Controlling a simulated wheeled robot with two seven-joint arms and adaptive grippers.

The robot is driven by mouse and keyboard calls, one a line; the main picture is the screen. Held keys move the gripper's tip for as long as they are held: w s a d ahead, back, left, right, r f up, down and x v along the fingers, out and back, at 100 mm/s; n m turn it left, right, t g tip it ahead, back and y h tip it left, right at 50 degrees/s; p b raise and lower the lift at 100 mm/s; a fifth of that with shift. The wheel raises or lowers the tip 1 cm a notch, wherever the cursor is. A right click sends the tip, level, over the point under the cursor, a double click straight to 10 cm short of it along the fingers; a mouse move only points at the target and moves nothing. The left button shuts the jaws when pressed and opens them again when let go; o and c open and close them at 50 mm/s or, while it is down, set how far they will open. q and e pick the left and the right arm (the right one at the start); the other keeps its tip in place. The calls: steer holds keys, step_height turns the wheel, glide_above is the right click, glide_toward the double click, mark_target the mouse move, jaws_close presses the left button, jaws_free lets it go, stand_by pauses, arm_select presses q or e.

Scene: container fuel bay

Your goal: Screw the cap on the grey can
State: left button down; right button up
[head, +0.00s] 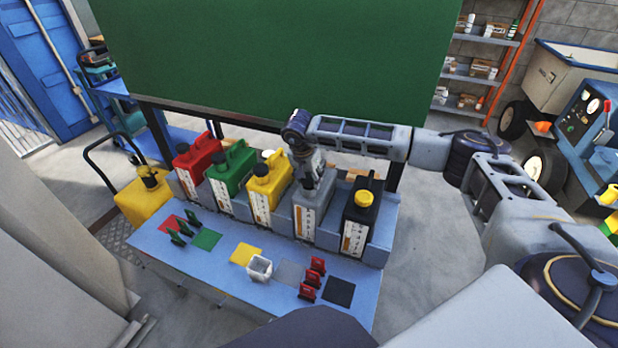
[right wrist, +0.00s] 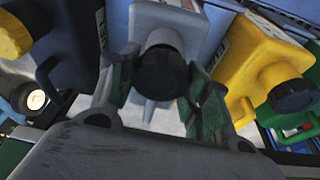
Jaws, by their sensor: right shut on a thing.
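The grey can (head: 315,205) stands on the blue bench between the yellow can and the black can. My right gripper (head: 311,178) is over its top and hides the neck in the head view. In the right wrist view my right gripper (right wrist: 164,84) has its green-padded fingers on both sides of a dark cap (right wrist: 162,72), shut on it. The cap is over the mouth of the grey can (right wrist: 166,20), in line with it. I cannot tell whether the threads are engaged. My left gripper is not in view.
A red can (head: 198,165), green can (head: 232,178), yellow can (head: 268,190) and black can (head: 358,220) share the row closely. In front lie coloured squares, green pieces (head: 181,232), red pieces (head: 312,278) and a small white container (head: 259,267). A green panel (head: 280,60) rises behind.

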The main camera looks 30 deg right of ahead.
steer(key=shift+f+b, duration=0.4)
steer(key=shift+f, duration=0.35)
stand_by(0.7)
